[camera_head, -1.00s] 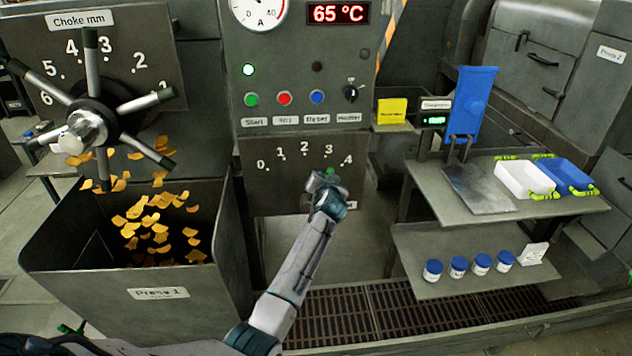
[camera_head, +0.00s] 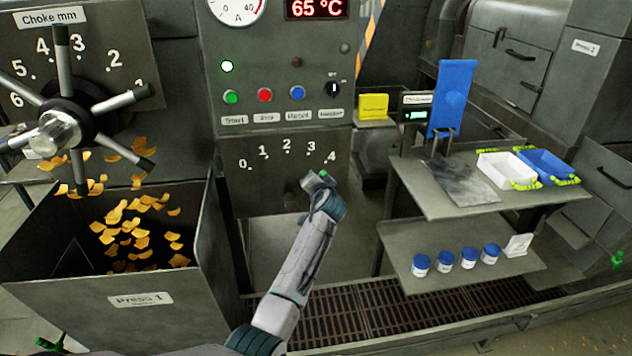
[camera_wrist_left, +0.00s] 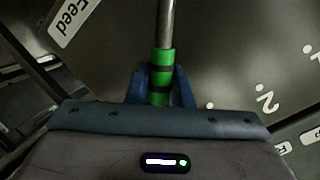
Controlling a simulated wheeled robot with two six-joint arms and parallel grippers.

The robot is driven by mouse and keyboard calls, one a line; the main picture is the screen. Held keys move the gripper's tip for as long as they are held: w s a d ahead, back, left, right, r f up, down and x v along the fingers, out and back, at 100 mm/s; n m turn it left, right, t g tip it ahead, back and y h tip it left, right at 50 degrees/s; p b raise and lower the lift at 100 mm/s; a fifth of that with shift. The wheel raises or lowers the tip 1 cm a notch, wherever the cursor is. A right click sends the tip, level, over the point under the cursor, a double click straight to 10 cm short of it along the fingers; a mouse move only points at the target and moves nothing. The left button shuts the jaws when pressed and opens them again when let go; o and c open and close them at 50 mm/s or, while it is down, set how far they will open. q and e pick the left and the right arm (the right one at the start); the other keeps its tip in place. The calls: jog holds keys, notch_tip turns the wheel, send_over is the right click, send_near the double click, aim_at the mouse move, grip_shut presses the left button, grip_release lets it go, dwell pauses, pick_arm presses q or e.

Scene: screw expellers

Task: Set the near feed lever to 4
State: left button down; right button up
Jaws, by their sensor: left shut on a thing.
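The feed panel (camera_head: 262,196) carries a scale from 0 to 4 under the row of buttons in the head view. My left gripper (camera_head: 320,180) is in front of its right side, just below and left of the 4 mark (camera_head: 331,156). The blue fingers of my left gripper (camera_wrist_left: 160,88) are shut around that grip. In the head view, my gripper hides most of the lever. I cannot tell its exact setting. My right gripper is not in view.
A choke handwheel (camera_head: 62,125) with long spokes stands at the left above a bin (camera_head: 90,300) of orange flakes. At the right, a shelf (camera_head: 440,205) holds white and blue trays, with several blue-lidded jars below. Floor grating (camera_head: 380,308) lies in front.

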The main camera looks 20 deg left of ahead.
pick_arm(q)
jog(key=c, duration=1.3)
grip_release()
jog(key=shift+f, duration=0.15)
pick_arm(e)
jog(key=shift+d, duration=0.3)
pick_arm(q)
jog(key=b+v, duration=0.2)
jog(key=v, duration=0.8)
jog(key=shift+s+d, duration=0.3)
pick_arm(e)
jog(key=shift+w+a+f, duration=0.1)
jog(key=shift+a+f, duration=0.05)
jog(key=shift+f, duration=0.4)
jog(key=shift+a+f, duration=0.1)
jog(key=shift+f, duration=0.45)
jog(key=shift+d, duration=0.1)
